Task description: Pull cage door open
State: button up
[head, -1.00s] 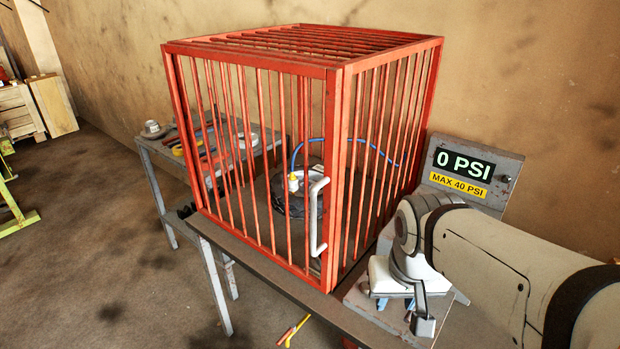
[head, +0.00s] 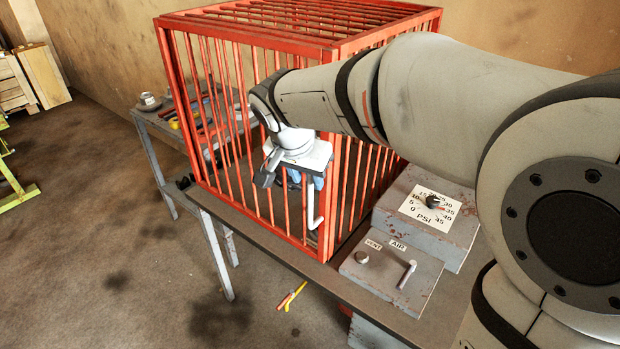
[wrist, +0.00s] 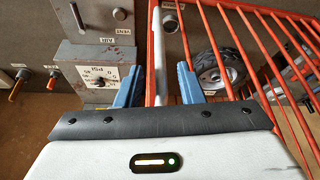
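The red barred cage (head: 300,48) stands on the bench, and its front door (head: 250,175) looks shut against the frame. A white door handle (head: 313,210) is on the door's right edge; its upper part is hidden behind my gripper. My gripper (head: 294,178) is in front of the door at the handle's upper part. In the wrist view my gripper (wrist: 158,85) has its two blue fingers apart, with the white handle (wrist: 153,60) showing between them. I see no clear contact with either finger.
Right of the cage, a grey box carries a PSI dial (head: 432,204), with a vent knob (head: 362,258) and an air lever (head: 407,273) in front. A wheel (wrist: 215,70) lies inside the cage.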

aim_at(309, 184)
jog(key=shift+x, duration=2.35)
grip_shut()
